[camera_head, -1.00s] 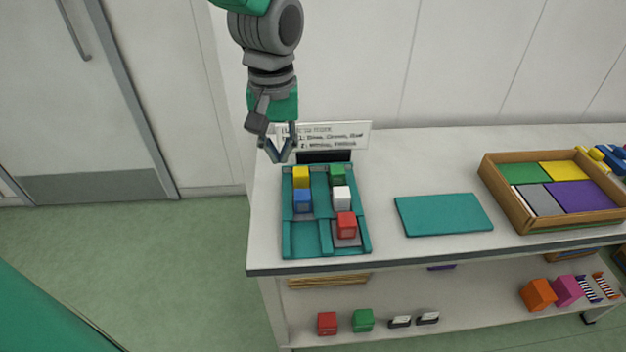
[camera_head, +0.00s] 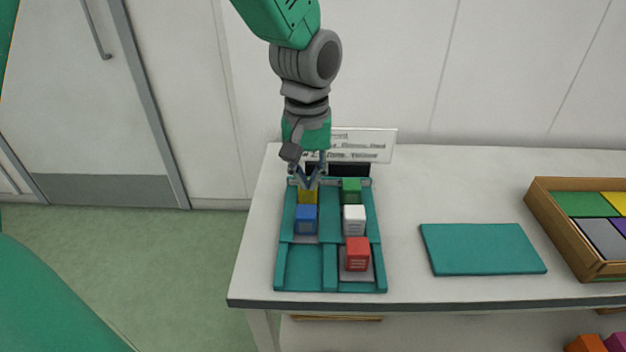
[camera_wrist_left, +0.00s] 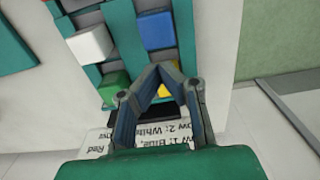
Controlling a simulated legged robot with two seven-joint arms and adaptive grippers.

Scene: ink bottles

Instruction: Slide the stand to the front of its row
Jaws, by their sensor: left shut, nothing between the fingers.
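The teal two-row rack (camera_head: 304,270) lies on the table. Its left row holds a yellow block (camera_head: 308,197) at the back and a blue block (camera_head: 306,219) before it, with a grey stand (camera_head: 304,239) showing under the blue one; the front of that row is empty. The right row holds green (camera_head: 351,189), white (camera_head: 354,219) and red (camera_head: 357,254) blocks, with grey under the red one. My left gripper (camera_head: 309,186) is shut and empty at the yellow block's back; contact is unclear. In the left wrist view its fingertips (camera_wrist_left: 154,68) partly hide the yellow block (camera_wrist_left: 164,91).
A lettered sign (camera_head: 362,146) stands behind the rack. A teal mat (camera_head: 482,249) lies to the right, then a wooden tray (camera_head: 566,238) with coloured pieces. The table between rack and mat is clear. An orange block (camera_head: 586,343) shows on the lower shelf.

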